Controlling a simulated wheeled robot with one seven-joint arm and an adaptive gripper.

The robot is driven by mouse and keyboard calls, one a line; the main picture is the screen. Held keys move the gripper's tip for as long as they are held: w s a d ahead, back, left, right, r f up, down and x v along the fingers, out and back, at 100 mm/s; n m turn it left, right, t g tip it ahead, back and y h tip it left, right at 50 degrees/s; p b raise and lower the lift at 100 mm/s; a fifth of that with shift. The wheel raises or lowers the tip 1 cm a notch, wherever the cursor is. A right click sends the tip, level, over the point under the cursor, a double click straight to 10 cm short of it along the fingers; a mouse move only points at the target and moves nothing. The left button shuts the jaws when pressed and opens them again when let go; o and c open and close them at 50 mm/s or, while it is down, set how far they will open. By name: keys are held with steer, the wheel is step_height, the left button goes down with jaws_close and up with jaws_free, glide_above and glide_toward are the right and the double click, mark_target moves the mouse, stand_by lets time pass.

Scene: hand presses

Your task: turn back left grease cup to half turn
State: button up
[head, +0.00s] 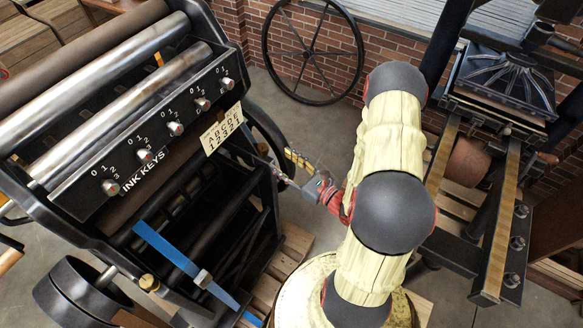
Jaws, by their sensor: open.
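My gripper (284,178) reaches left from the red wrist of my pale arm and is close to the right side of the black press with the ink keys (165,130). Its fingers look small and partly blurred into the dark frame, with no held object visible. A small brass knob-like fitting (149,282) sits low on the press at its near end; I cannot tell whether it is a grease cup. I cannot make out the back left grease cup clearly. My arm covers part of the middle of the view.
A blue bar (170,252) slants across the lower press. A letter card (222,130) hangs at the key panel's right end. A spoked wheel (312,50) leans at the brick wall. Another press (505,80) stands right. Some grey floor (300,125) is clear behind my gripper.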

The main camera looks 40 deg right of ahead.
steer(key=shift+v, duration=1.85)
steer(key=shift+a, duration=0.1)
steer(key=shift+c, duration=0.2)
steer(key=m+g+y+b, duration=0.45)
steer(key=m+b, duration=1.05)
steer(key=m, duration=1.8)
glide_toward(265, 147)
steer(key=w+a+g+h, duration=0.1)
steer(key=w+a+g, duration=0.1)
steer(key=w, duration=0.1)
steer(key=shift+r+b+x, duration=0.1)
steer(key=shift+b+x, duration=0.1)
steer(key=shift+x, duration=1.65)
steer(key=shift+r+b+x, duration=0.15)
steer(key=shift+b+x, duration=0.05)
steer(key=shift+x, duration=1.65)
